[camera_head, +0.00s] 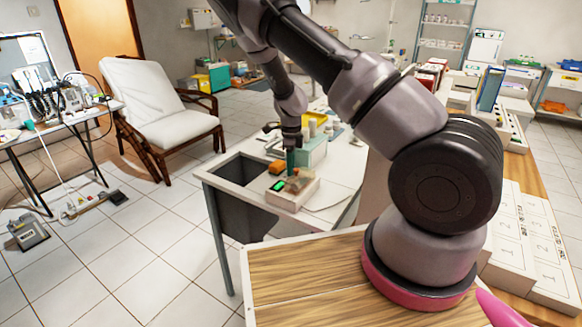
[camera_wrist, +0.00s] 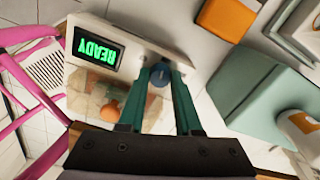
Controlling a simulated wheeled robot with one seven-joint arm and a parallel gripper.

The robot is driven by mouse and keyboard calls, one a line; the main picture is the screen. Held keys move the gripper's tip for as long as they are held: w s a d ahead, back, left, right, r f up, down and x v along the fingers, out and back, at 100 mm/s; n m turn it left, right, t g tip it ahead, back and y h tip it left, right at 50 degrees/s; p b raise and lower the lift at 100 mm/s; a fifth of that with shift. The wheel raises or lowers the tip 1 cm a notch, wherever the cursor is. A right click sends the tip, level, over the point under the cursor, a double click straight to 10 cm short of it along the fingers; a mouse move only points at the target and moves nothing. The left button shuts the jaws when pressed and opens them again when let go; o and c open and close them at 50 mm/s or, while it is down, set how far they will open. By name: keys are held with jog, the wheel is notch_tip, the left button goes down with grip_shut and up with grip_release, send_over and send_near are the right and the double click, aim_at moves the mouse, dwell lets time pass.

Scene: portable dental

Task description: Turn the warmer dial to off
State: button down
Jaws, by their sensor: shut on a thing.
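The warmer (camera_head: 297,198) is a beige box near the front of the white table in the head view. In the wrist view its casing (camera_wrist: 84,77) carries a dark display (camera_wrist: 95,49) with green letters reading READY, upside down. The blue round dial (camera_wrist: 159,76) sits beside the display, between the green fingertips of my gripper (camera_wrist: 160,72). My gripper is shut on the dial. In the head view my gripper (camera_head: 291,163) points down at the warmer and hides the dial. I cannot read the dial's setting.
An orange block (camera_wrist: 225,19) and a grey-green box (camera_wrist: 262,100) stand close to the gripper. The white table (camera_head: 335,183) has an open dark bay (camera_head: 238,178) at its left. A cushioned chair (camera_head: 160,105) stands behind on the tiled floor.

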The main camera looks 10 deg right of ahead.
jog(key=n, duration=0.4)
jog(key=shift+n, duration=2.8)
jog(key=c, duration=0.6)
grip_release()
